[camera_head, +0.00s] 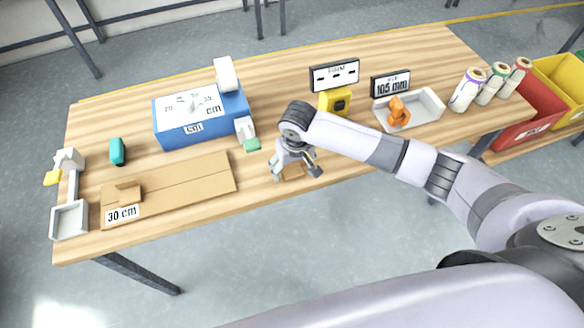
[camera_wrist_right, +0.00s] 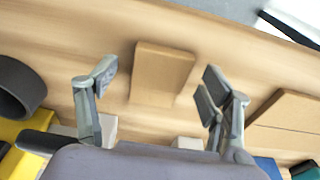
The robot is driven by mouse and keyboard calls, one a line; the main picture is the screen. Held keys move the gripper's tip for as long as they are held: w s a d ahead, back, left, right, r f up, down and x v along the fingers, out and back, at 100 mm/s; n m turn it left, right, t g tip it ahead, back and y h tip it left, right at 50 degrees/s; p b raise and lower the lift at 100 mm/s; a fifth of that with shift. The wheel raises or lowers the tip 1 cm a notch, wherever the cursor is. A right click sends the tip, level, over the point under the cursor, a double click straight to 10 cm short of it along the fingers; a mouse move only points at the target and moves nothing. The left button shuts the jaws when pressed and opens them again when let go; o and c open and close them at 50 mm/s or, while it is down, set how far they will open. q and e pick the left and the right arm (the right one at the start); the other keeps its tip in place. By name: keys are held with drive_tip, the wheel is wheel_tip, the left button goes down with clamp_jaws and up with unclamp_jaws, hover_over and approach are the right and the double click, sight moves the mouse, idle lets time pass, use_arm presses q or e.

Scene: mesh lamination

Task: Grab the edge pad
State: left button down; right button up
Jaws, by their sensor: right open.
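A small brown cardboard block, which looks like the edge pad (camera_head: 293,173), lies on the wooden table near its front edge. It also shows in the right wrist view (camera_wrist_right: 163,72) as a plain tan block. My right gripper (camera_head: 296,168) is over the block, pointing down, and partly hides it in the head view. In the wrist view the right gripper (camera_wrist_right: 158,80) is open, with one finger on each side of the block and a gap to both. The frames do not clearly show the fingertips' height above the table. My left gripper is not in view.
On the wooden table (camera_head: 350,165), a long cardboard piece (camera_head: 190,184) with a "30 cm" label and a blue box (camera_head: 205,128) stand left of the gripper. A yellow device (camera_head: 335,101) and a white tray (camera_head: 432,105) with an orange item are behind my right arm.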

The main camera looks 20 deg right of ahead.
drive_tip(key=shift+f, duration=0.2)
drive_tip(key=shift+c, duration=0.5)
drive_tip(key=c, duration=0.9)
